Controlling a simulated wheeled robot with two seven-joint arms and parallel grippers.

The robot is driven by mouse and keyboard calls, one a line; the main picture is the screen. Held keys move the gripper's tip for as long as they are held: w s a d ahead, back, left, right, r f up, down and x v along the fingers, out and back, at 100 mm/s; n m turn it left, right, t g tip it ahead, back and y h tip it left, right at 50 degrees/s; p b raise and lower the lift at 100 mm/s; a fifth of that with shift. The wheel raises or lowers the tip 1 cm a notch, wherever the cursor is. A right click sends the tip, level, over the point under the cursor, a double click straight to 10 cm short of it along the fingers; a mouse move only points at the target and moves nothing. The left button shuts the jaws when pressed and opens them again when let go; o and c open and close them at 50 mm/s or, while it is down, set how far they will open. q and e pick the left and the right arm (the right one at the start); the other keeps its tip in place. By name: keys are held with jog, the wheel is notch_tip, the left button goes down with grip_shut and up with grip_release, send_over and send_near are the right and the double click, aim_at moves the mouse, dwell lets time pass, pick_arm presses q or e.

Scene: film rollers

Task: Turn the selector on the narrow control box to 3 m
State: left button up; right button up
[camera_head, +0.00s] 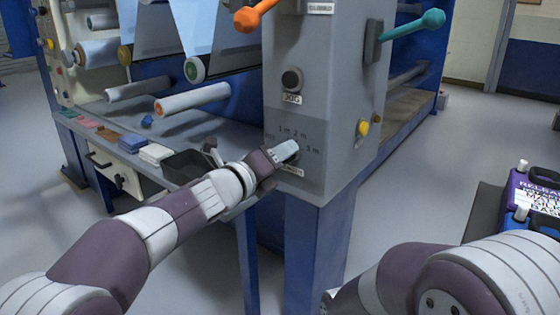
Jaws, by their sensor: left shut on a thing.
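The narrow control box (320,60) is a grey upright box on a blue post in the middle of the view. Its lower front panel has a selector with the marks 1 m, 2 m and 3 m around it. My left gripper (287,152) is at that panel, shut on the selector. The gripper hides most of the selector, so I cannot tell which mark it points to. The 3 m mark shows just right of the gripper. My right arm (430,285) comes in at the lower right, and its gripper is not in view.
A black JOG knob (291,79) sits above the selector. An orange lever (247,18), a teal lever (425,24) and a yellow button (363,127) stick out from the box. A bench with a dark tray (187,167) stands left. A purple case (530,200) is at the right.

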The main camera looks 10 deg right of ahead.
pick_arm(q)
jog(key=shift+f, duration=0.1)
dwell(0.4)
jog(key=o, duration=1.1)
jog(key=shift+c, duration=0.2)
jog(key=shift+s+a, duration=0.1)
jog(key=p+v, duration=0.3)
jog(key=v, duration=0.9)
jog(key=shift+s+a, duration=0.15)
jog(key=shift+s, duration=0.05)
